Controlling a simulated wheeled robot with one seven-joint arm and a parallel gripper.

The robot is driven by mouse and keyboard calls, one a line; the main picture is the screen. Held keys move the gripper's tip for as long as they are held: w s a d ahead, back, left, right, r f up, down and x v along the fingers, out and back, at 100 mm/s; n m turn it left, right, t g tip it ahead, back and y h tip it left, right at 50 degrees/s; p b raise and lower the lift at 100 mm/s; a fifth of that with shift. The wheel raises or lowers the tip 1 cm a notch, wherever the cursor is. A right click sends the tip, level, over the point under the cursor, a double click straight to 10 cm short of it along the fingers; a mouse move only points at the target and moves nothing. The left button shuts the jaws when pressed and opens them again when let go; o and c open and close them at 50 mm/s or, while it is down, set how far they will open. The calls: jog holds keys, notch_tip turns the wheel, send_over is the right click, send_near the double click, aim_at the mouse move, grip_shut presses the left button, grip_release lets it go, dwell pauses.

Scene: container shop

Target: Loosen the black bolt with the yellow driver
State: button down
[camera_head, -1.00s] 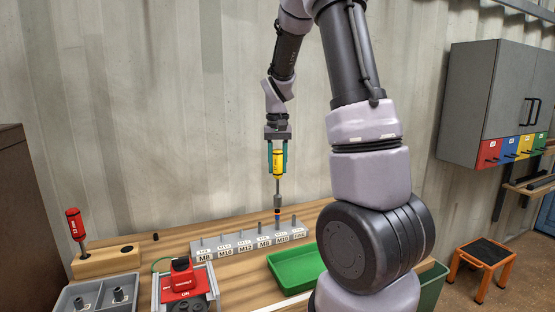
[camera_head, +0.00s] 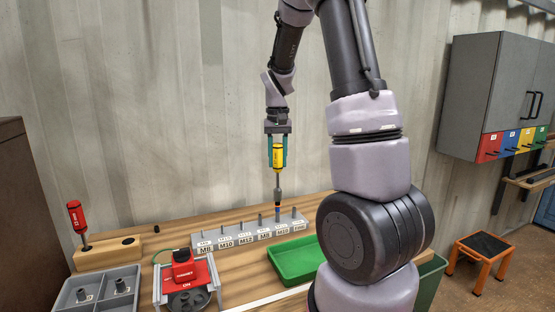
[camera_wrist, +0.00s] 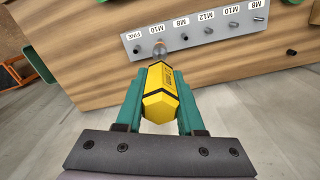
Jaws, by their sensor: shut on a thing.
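My gripper (camera_head: 277,160) is shut on the handle of the yellow driver (camera_head: 278,155), which points straight down. In the wrist view the yellow handle (camera_wrist: 160,103) sits between the two green fingers. The driver's tip, with orange and blue bands, is at the grey bolt block (camera_head: 231,246), near its right end at an M10 label. In the wrist view the tip is over the second position from the left of the block (camera_wrist: 197,42). The bolt under the tip is hidden, so I cannot tell its colour or whether the tip touches it.
A red driver (camera_head: 77,218) stands in a wooden holder (camera_head: 95,255) at the left. A red device (camera_head: 186,270) and a grey compartment tray (camera_head: 100,292) are in front. A small black piece (camera_head: 156,229) lies behind on the bench.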

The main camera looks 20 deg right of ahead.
aim_at(278, 144)
jog(key=shift+f, duration=0.75)
dwell(0.7)
jog(key=n, duration=1.1)
jog(key=shift+n, duration=0.4)
jog(key=n, duration=0.7)
jog(key=shift+d, duration=0.1)
jog(key=n, duration=0.6)
jog(key=shift+r, duration=2.3)
